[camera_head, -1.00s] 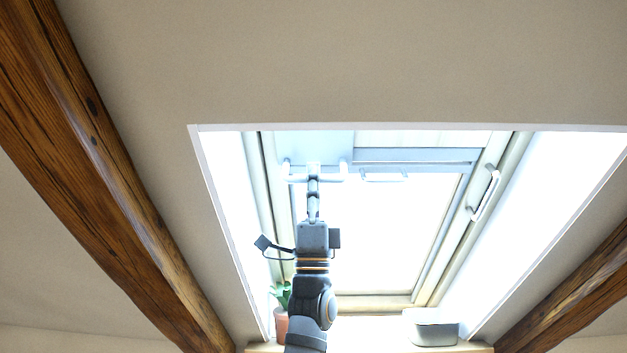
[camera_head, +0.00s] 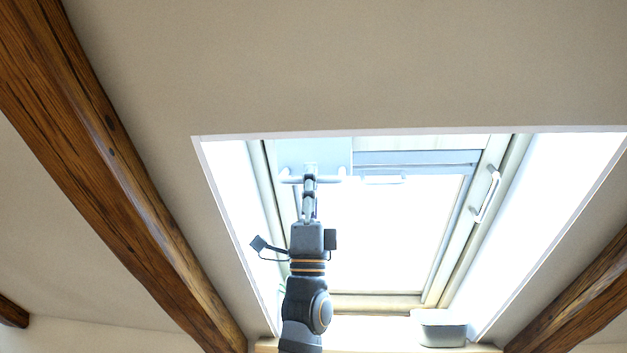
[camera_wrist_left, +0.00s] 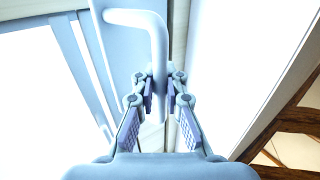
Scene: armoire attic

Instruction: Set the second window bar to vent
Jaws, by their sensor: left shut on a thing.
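A pale window bar (camera_head: 331,178) runs across the upper left of the roof window, on a light blue panel (camera_head: 335,151). My left arm reaches up from below, and my left gripper (camera_head: 311,178) is at this bar. In the left wrist view the bar (camera_wrist_left: 154,45) bends and runs down between the fingers of my left gripper (camera_wrist_left: 160,90), which is shut on it. The fingers hide part of the bar in the head view. My right gripper is not in view.
A smaller pale handle (camera_head: 383,180) sits just right of the bar. Another handle (camera_head: 487,193) is on the right window frame. A grey container (camera_head: 441,329) stands on the sill. Wooden beams (camera_head: 112,165) flank the window recess.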

